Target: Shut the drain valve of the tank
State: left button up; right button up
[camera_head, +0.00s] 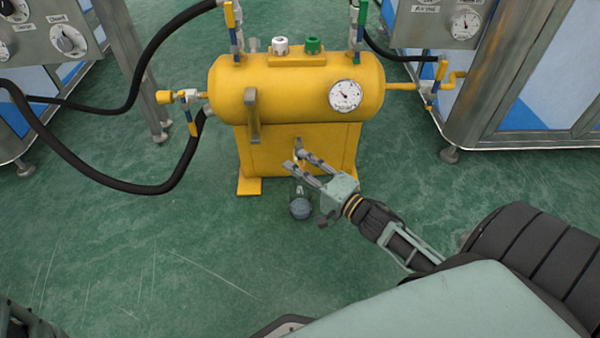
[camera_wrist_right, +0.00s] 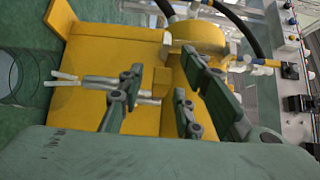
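The yellow tank (camera_head: 285,90) stands upright on its yellow base on the green floor. It also shows sideways in the right wrist view (camera_wrist_right: 120,45). The drain fitting (camera_head: 298,146) is low on its front, with a pipe leading down towards a grey cup (camera_head: 300,208). The valve's lever is too small and covered to read its position. My right gripper (camera_head: 297,160) is open at the drain fitting, its fingers apart. In the wrist view the drain pipework (camera_wrist_right: 98,79) shows behind and between the fingers; I cannot tell whether they touch it. A part of my left arm shows at the bottom left corner.
A round gauge (camera_head: 345,96) is on the tank's front. Black hoses (camera_head: 150,190) loop on the left. Metal cabinets (camera_head: 475,90) stand on both sides. The floor in front is clear.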

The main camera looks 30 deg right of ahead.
jog(key=shift+w, duration=0.1)
grip_shut()
dwell(0.6)
